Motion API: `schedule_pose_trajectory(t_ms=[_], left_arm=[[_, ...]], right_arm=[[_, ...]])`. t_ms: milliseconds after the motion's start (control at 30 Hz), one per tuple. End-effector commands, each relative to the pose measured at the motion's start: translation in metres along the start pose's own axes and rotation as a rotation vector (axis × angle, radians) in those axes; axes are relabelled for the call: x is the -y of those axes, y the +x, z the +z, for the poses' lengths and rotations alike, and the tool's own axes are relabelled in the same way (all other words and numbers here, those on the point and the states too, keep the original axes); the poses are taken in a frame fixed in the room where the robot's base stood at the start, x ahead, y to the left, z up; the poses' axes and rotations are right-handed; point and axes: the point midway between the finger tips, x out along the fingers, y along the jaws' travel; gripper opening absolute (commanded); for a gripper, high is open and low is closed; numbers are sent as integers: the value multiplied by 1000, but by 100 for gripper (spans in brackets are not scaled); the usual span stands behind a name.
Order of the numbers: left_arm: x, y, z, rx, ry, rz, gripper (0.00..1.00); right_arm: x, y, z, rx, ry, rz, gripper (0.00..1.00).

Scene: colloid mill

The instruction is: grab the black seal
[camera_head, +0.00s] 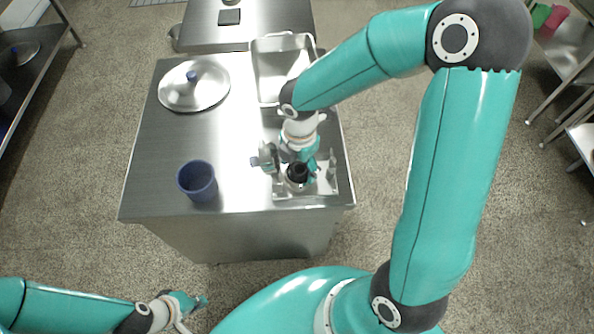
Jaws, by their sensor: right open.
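A small black round part, which looks like the black seal (298,171), sits on a metal fitting in a shallow silver tray (322,190) at the table's front right corner. My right gripper (300,168) is open and reaches down from above, with its fingers around or just over the black part. I cannot tell whether they touch it. The gripper hides part of the seal and the tray. My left gripper (188,308) is low at the bottom left, away from the table, and its finger opening is unclear.
On the steel table (240,140) stand a blue cup (198,181), a round metal lid with a blue knob (194,86) and a deep steel pan (275,75). Metal parts (267,157) stand upright beside my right gripper. The table's middle is clear.

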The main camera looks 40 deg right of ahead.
Motion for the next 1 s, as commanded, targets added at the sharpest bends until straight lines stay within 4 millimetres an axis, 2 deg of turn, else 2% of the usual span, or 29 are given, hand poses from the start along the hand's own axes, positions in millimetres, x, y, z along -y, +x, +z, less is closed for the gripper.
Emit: schedule_pose_trajectory(t_ms=[233, 567, 1000], left_arm=[[0, 0, 0, 0, 0, 0, 0], [0, 0, 0, 0, 0, 0, 0], [0, -1, 0, 0, 0, 0, 0]], right_arm=[[0, 2, 0, 0, 0, 1, 71], [0, 2, 0, 0, 0, 1, 18], [0, -5, 0, 1, 1, 2, 17]])
